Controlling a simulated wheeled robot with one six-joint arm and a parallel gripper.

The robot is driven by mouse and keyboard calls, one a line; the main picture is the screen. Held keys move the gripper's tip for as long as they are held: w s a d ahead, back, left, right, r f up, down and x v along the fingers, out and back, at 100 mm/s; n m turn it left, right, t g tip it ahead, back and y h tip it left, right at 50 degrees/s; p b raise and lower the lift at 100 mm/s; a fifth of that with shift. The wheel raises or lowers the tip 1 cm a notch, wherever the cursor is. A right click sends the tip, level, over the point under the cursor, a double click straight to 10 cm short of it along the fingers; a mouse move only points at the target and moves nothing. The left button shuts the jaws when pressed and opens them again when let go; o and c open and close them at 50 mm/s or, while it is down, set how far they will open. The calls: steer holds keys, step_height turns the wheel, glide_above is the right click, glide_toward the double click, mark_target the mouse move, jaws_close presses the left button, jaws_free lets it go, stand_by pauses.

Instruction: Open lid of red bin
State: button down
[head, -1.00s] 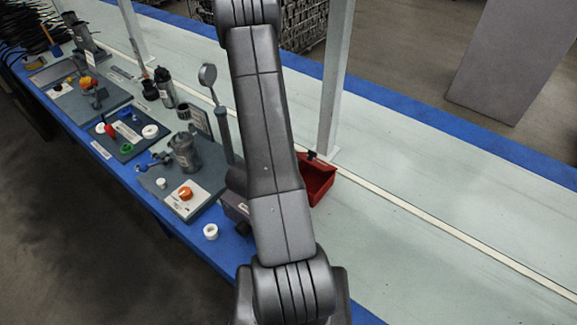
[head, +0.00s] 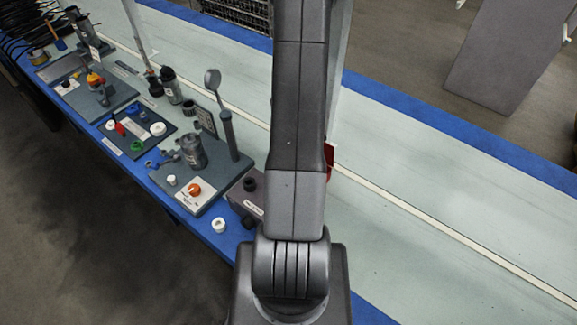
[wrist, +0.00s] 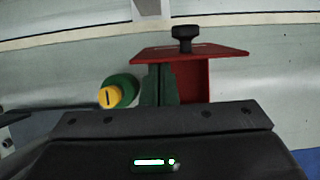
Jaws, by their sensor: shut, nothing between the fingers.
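The red bin (wrist: 194,82) is near the middle of the wrist view. Its flat red lid (wrist: 222,52) lies across its top, with a black knob (wrist: 185,36) standing up from it. My gripper (wrist: 160,82) shows as dark green fingers, shut and empty, in front of the bin's left part and below the lid's edge. Whether they touch the bin cannot be told. In the head view only a thin strip of the red bin (head: 330,160) shows beside my arm, which hides the rest and the gripper.
A green cylinder with a yellow top (wrist: 117,94) stands just left of the bin in the wrist view. A pale post (head: 341,60) rises behind my arm. A grey board with a pump (head: 190,155) is at left. The bench's right side is clear.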

steer(key=shift+w+d+r+p, duration=0.25)
steer(key=shift+w+d+p, duration=0.1)
steer(key=shift+w, duration=0.15)
steer(key=shift+w+d, duration=0.1)
stand_by(0.4)
steer(key=w+p+v, duration=0.1)
steer(key=p+v, duration=0.6)
steer(key=v, duration=0.3)
steer(key=shift+d+r, duration=0.25)
steer(key=shift+d, duration=0.1)
steer(key=s+a+b+x, duration=0.1)
steer(key=b+x, duration=0.6)
steer(key=x, duration=0.3)
steer(key=shift+f, duration=0.3)
